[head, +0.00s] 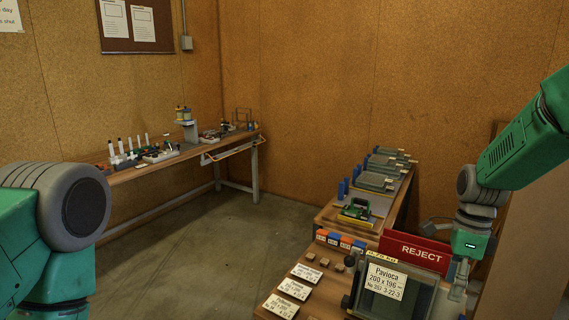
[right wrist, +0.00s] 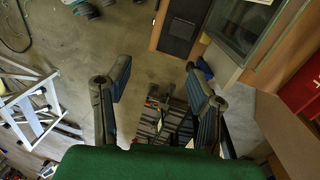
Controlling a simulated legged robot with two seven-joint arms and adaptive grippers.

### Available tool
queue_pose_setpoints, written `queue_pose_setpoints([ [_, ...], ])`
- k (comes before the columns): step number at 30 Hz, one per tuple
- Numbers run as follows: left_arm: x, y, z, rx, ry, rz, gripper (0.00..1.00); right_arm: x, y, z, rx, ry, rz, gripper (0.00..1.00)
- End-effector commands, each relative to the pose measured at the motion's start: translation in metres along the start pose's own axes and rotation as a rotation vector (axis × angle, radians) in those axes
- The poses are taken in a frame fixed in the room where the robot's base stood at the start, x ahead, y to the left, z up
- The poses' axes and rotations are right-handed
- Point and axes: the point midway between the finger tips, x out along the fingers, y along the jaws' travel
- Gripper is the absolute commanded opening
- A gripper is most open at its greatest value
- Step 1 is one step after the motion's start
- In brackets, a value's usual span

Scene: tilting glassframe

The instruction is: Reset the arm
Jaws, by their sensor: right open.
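My right arm comes in from the right in the head view, and its gripper (head: 459,280) points down beside the right side of a tilted glass frame (head: 412,304). The frame bears a paper label reading "Pavioca 200 x 196" (head: 386,281). In the right wrist view my right gripper (right wrist: 158,78) is open, with its two fingers wide apart and nothing between them. Part of a framed pane (right wrist: 240,28) shows beyond the right finger. My left arm's large joint (head: 75,205) is at the left of the head view; its gripper is out of view.
A red REJECT bin (head: 415,250) stands behind the glass frame. Label cards (head: 294,288) and small coloured blocks (head: 340,241) lie on the near bench. A second bench (head: 200,153) with tools and bottles runs along the left wall. The floor (head: 235,235) between is clear.

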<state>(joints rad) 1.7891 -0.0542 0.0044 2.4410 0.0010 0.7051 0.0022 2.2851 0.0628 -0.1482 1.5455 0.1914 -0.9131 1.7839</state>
Motion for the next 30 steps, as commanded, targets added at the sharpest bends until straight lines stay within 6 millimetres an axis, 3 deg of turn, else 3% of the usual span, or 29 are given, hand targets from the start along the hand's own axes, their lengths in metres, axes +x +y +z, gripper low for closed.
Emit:
queue_pose_setpoints([
  [11, 0.027, 0.001, 0.001, 0.001, 0.001, 0.0, 0.54, 0.1, 0.015, -0.008, -0.279, 0.054, -0.036, 0.49],
  [17, 0.052, 0.001, 0.003, 0.0, 0.0, 0.0, 0.54, 0.186, 0.037, -0.025, -0.561, 0.1, -0.057, 0.49],
  [20, 0.073, 0.001, 0.004, 0.0, 0.0, 0.0, 0.54, 0.251, 0.06, -0.041, -0.795, 0.134, -0.063, 0.49],
  [24, 0.108, 0.001, 0.006, 0.0, 0.0, 0.0, 0.54, 0.345, 0.114, -0.068, -1.226, 0.18, -0.071, 0.49],
  [27, 0.131, 0.001, 0.007, 0.0, 0.0, 0.0, 0.54, 0.393, 0.158, -0.084, -1.545, 0.204, -0.082, 0.49],
  [30, 0.147, 0.001, 0.008, 0.001, 0.0, 0.0, 0.54, 0.42, 0.195, -0.094, -1.804, 0.221, -0.099, 0.49],
])
